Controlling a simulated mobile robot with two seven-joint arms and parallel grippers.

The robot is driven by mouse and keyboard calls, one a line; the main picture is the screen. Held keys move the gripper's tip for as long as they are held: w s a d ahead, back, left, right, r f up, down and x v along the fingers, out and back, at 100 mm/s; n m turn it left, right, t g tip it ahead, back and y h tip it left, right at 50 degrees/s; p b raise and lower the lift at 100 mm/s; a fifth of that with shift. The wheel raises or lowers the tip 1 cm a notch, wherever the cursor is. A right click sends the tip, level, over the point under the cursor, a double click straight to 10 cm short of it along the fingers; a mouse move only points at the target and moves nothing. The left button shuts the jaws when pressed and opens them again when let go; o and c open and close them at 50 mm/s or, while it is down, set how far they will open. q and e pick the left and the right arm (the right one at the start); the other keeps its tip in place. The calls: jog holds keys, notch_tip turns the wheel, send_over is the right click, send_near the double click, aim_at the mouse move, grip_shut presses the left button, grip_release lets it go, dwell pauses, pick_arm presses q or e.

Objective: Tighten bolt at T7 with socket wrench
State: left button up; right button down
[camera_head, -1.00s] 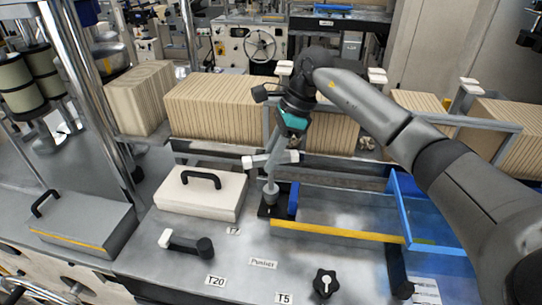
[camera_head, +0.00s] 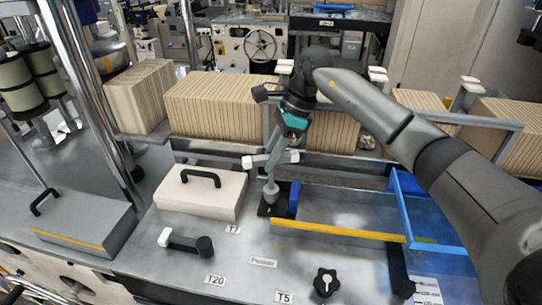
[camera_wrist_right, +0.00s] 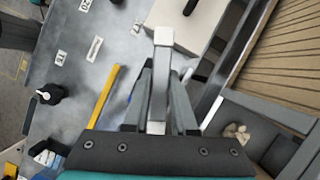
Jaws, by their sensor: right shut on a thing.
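My right gripper (camera_head: 276,147) reaches down from the upper right and is shut on the socket wrench. The wrench has a grey crossbar with pale ends (camera_head: 248,162) and a grey socket (camera_head: 270,191) below it. The socket stands about upright over a black plate (camera_head: 268,210); a bolt under it is hidden, and I cannot tell whether it is seated. The T7 label (camera_head: 233,230) lies just in front and to the left. In the right wrist view the fingers (camera_wrist_right: 160,105) close around the wrench, whose pale end (camera_wrist_right: 163,37) points up. My left gripper is not in view.
A white box with a black handle (camera_head: 205,192) stands left of the wrench. A blue-sided tray with a yellow front edge (camera_head: 335,230) is on the right. A loose black handle (camera_head: 188,243) and a black knob (camera_head: 325,282) are in front. Stacked brown boards (camera_head: 215,108) line the back.

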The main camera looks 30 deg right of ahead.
jog(key=shift+f+b, duration=0.35)
jog(key=shift+b, duration=0.1)
dwell(0.9)
dwell(0.3)
jog(key=shift+m+t, duration=0.5)
jog(key=shift+m, duration=0.6)
jog(key=shift+m+t+h, duration=0.3)
jog(key=shift+m, duration=0.7)
jog(key=shift+f+m, duration=0.1)
jog(key=shift+m, duration=0.2)
jog(key=shift+m+t+h, duration=0.3)
jog(key=shift+m+t, duration=0.1)
jog(key=shift+m, duration=0.6)
